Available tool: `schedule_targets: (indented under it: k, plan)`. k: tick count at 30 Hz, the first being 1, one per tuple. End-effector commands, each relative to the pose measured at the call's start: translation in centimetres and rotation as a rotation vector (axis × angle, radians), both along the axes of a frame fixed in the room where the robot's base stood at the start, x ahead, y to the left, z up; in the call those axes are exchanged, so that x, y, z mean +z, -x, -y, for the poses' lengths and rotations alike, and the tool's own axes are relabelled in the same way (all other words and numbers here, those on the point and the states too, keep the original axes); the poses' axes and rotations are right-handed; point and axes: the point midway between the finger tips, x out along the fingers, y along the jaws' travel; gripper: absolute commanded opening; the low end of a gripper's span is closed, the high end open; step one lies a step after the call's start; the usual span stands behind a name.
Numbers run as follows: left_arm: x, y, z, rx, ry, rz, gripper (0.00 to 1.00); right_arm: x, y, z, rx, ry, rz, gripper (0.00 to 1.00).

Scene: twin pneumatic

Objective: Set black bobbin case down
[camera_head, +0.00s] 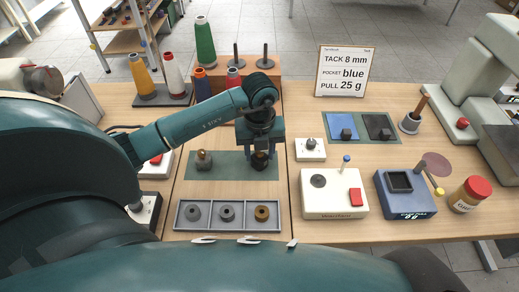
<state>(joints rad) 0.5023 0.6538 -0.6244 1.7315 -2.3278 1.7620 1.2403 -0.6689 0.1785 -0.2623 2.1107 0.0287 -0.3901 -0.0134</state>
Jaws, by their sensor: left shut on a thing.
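My left gripper (260,153) points down over the right part of a dark green mat (230,172). It is shut on the black bobbin case (260,161), a small dark round piece just at or above the mat. I cannot tell whether the case touches the mat. The fingers hide its upper part. My right gripper is not in view.
A grey tray (244,227) in front holds three round parts. A white box (310,149) and a cream winder unit (334,204) stand to the right. Thread cones (205,41) stand behind.

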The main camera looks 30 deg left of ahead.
Motion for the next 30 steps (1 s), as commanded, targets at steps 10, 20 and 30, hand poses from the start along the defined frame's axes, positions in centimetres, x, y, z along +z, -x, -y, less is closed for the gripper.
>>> schedule_targets:
  k: [10,20,30]
  plan:
    - [-0.2,0.0,0.0,-0.001,0.0,0.001,0.45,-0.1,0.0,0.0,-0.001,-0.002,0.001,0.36]
    - [-0.2,0.0,0.0,-0.001,-0.001,0.001,0.64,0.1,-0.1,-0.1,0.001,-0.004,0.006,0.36]
    - [1.8,-0.1,0.0,-0.002,0.001,0.004,0.64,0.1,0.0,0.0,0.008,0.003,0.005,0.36]
